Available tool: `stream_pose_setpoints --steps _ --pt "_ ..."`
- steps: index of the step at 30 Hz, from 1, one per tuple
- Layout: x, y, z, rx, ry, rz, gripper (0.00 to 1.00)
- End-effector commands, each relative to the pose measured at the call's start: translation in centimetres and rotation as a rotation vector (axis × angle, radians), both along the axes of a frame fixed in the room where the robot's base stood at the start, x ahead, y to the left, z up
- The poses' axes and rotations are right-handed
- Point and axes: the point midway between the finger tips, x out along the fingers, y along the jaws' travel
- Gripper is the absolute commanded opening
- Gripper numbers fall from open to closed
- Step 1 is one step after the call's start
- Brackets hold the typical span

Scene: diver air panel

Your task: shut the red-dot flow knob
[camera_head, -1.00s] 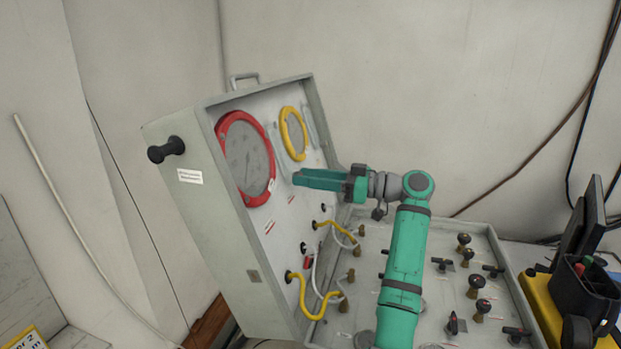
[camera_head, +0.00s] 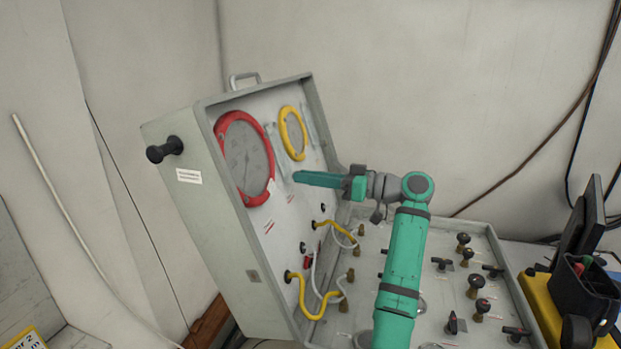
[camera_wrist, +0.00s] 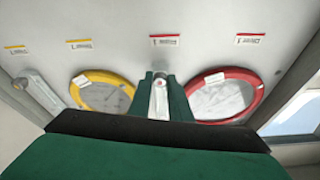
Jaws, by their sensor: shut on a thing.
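My gripper (camera_head: 296,177) reaches left in the head view, to the upright panel between the red-rimmed gauge (camera_head: 221,124) and the yellow-rimmed gauge (camera_head: 284,128). In the wrist view its fingers (camera_wrist: 160,80) are closed on a small grey flow knob (camera_wrist: 160,76) at the end of a pale flow tube (camera_wrist: 160,100) between the two gauges. The fingers hide most of the knob. No red dot shows on it, so I cannot tell its marking or how far it is turned. A similar flow tube (camera_wrist: 42,92) stands beyond the yellow gauge.
The panel case (camera_head: 262,215) stands open. Yellow hoses (camera_head: 310,302) and small fittings lie below the gauges. The lower panel (camera_head: 430,290) carries several knobs and valves beside my arm. A yellow box (camera_head: 545,300) with a black bin is at the right.

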Motion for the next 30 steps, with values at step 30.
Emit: stream_pose_setpoints --steps 30 --pt "-2.8 -7.9 0.1 0.001 -0.001 -0.002 0.36"
